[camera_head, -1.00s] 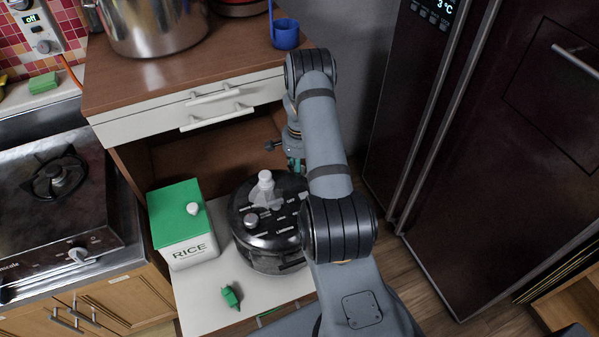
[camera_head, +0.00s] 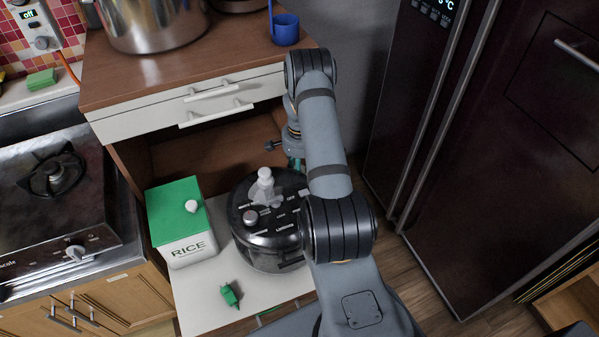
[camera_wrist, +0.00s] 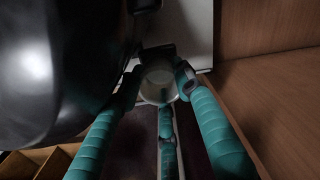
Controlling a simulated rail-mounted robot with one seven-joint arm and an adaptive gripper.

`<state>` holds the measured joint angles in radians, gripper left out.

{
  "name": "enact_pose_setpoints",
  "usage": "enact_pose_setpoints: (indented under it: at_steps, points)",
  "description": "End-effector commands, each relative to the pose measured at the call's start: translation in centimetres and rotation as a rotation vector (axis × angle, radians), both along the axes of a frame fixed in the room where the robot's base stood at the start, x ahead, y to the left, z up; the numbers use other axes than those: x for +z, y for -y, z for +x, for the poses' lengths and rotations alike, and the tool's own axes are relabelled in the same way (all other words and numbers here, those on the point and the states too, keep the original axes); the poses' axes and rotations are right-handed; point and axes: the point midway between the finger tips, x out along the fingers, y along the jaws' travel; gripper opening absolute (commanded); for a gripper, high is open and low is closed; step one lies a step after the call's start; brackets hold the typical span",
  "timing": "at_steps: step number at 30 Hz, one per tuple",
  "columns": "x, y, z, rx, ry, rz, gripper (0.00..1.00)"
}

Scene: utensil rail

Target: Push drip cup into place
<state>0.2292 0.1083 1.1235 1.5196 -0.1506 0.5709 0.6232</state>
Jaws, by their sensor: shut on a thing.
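The drip cup (camera_wrist: 157,88) is a small, pale, translucent cup in the wrist view, beside the dark rice cooker (camera_head: 268,222). My gripper (camera_wrist: 160,78) is shut on it with teal fingers around its sides. The cooker's curved black body (camera_wrist: 50,65) fills the left of the wrist view, close to the left finger. In the head view the gripper is mostly hidden behind my arm at the cooker's back right, and the cup cannot be seen. Whether the cup is fully seated against the cooker cannot be told.
The cooker stands on a pale pull-out shelf (camera_head: 215,285) with a white rice box (camera_head: 185,248) with a green lid and a green plug (camera_head: 230,294). A brown cabinet wall (camera_wrist: 265,30) lies to the gripper's right. A fridge (camera_head: 480,150) stands at right.

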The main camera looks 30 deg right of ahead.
Motion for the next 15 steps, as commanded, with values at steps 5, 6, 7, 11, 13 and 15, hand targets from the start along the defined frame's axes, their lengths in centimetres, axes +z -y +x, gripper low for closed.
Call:
enact_pose_setpoints:
  at_steps: [5,6,7,11,13,15]
  points:
    - [-0.47,-0.03,-0.02,0.0,0.0,0.001,0.03]
    - [-0.55,-0.03,-0.02,0.0,0.0,0.001,0.03]
    - [-0.61,-0.03,-0.02,0.0,0.0,0.001,0.03]
    - [-0.87,-0.04,-0.03,0.0,0.0,0.001,0.03]
    - [-1.01,-0.04,-0.03,0.0,-0.001,0.0,0.03]
    - [-0.93,-0.04,-0.03,0.0,0.0,0.001,0.36]
